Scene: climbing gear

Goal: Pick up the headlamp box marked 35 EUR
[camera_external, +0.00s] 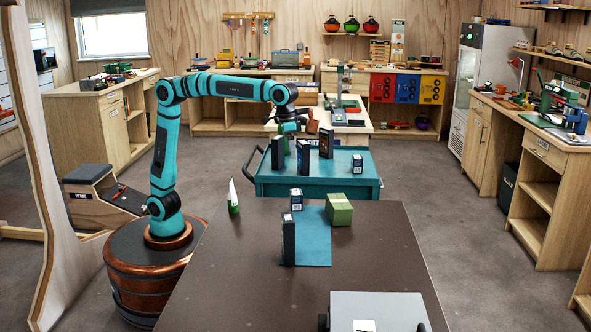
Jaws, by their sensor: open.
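Several dark boxes stand upright on the teal cart: a box at the left (278,153), a box in the middle (303,158), a taller box (326,142) and a small box at the right (357,164). On the brown table stand a tall dark box (288,240) and a small dark-and-white box (296,200). Price marks are too small to read, so I cannot tell which one is marked 35 EUR. My gripper (290,132) is open, above the cart's left part near the left and middle boxes. Its fingers are too small to see clearly.
The teal cart (270,186) stands behind the brown table (380,260). A teal mat (316,250) and a green box (339,210) lie on the table. A green-and-white item (233,197) stands at its left edge, a grey case (378,312) in front. The table's right side is clear.

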